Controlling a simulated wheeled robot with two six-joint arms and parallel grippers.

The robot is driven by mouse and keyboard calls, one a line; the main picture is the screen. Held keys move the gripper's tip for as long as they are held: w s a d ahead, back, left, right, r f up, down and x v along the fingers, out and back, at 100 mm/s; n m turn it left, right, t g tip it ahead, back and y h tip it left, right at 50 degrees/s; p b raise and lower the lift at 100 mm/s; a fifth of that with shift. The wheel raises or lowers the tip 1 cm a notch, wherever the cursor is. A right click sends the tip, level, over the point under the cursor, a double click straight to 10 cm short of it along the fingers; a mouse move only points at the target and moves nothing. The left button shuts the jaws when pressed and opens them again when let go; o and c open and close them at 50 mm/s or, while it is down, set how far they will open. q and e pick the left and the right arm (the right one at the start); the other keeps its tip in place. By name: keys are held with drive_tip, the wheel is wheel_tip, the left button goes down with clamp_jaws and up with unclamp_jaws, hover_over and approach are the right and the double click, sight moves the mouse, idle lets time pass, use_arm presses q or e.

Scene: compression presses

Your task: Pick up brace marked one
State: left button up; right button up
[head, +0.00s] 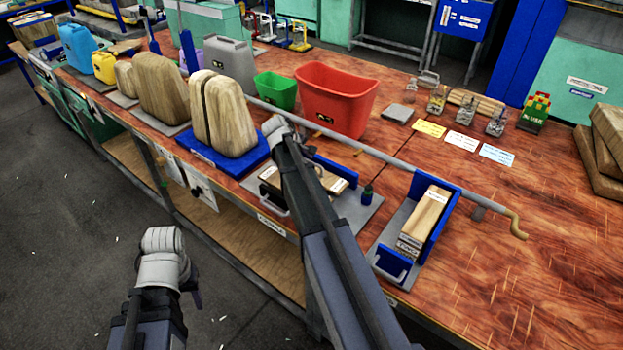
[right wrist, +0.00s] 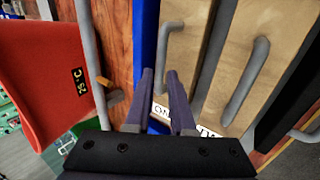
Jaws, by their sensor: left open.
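The brace marked ONE (right wrist: 197,62) is a pale wooden board with a grey bar handle in the right wrist view. The brace marked TWO (right wrist: 285,22) lies beside it. In the head view, the wooden braces (head: 327,178) sit by a blue panel, partly hidden by my right arm. My right gripper (right wrist: 160,72) looks open, its fingers over the ONE label and close to that brace's handle; I cannot tell if they touch it. The head view hides these fingers. My left gripper (head: 195,290) is open, low in front of the bench, largely hidden by its wrist.
A red bin (head: 325,115) stands behind the braces. A long grey bar with a brass-coloured hook (head: 516,225) crosses the bench behind them. A blue holder with a wooden block (head: 427,215) is to the right, and tall wooden blocks (head: 233,115) are to the left.

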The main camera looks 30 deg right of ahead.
sight(308, 161)
drive_tip(key=b+x, duration=0.2)
drive_tip(key=x, duration=0.1)
drive_tip(key=shift+w+f, duration=0.15)
drive_tip(key=shift+f, duration=0.05)
drive_tip(key=shift+r, duration=0.15)
drive_tip(key=shift+c, duration=0.4)
clamp_jaws()
idle(0.6)
